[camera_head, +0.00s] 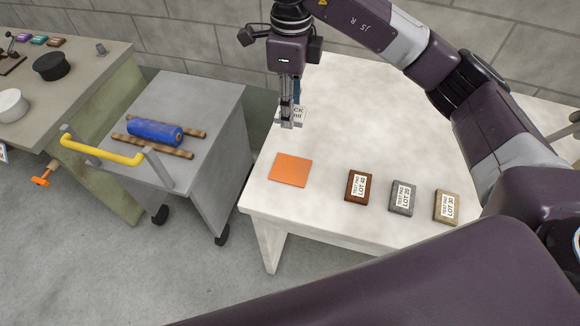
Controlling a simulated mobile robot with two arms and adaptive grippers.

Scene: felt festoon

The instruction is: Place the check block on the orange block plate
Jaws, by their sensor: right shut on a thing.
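The orange plate (290,170) lies flat on the white table (330,120), near its left front part. My right gripper (289,122) points down above the table, behind the plate in the picture. The fingers hide much of the block. I cannot tell how far above the table it is. My left gripper is not in view.
A brown pad (348,187), a grey pad (396,203) and a tan pad (438,213) with labels lie in a row right of the plate. A grey cart (205,105) with a yellow handle and a blue roll (155,132) stands left of the table.

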